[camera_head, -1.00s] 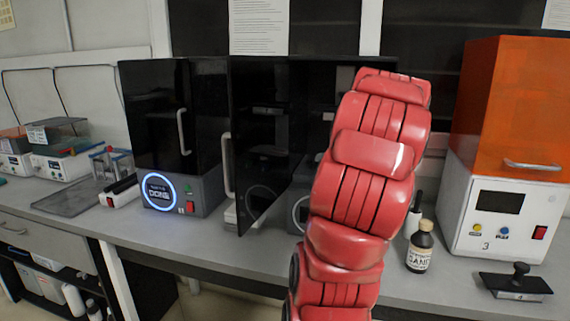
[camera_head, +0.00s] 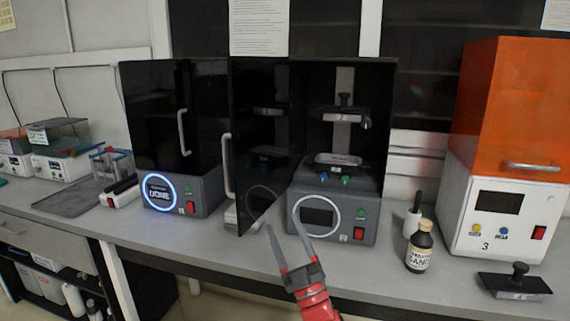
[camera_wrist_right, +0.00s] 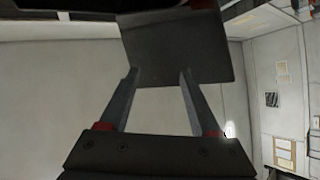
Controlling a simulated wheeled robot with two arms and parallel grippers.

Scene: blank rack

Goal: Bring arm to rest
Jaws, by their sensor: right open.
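My right gripper (camera_head: 284,236) is low at the front edge of the bench, in front of the middle machine. Its two long grey fingers are spread, with nothing between them. In the right wrist view the open fingers (camera_wrist_right: 158,75) show against a pale wall, with a dark flat panel (camera_wrist_right: 190,50) beyond them. My red right wrist (camera_head: 316,303) comes up from the bottom of the head view. My left arm is not in view.
The middle machine (camera_head: 362,210) has its black door (camera_head: 262,150) swung open. A closed black machine (camera_head: 150,110) stands left of it. A brown bottle (camera_head: 420,247), an orange-topped machine (camera_head: 512,110) and a black-handled plate (camera_head: 515,285) are on the right.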

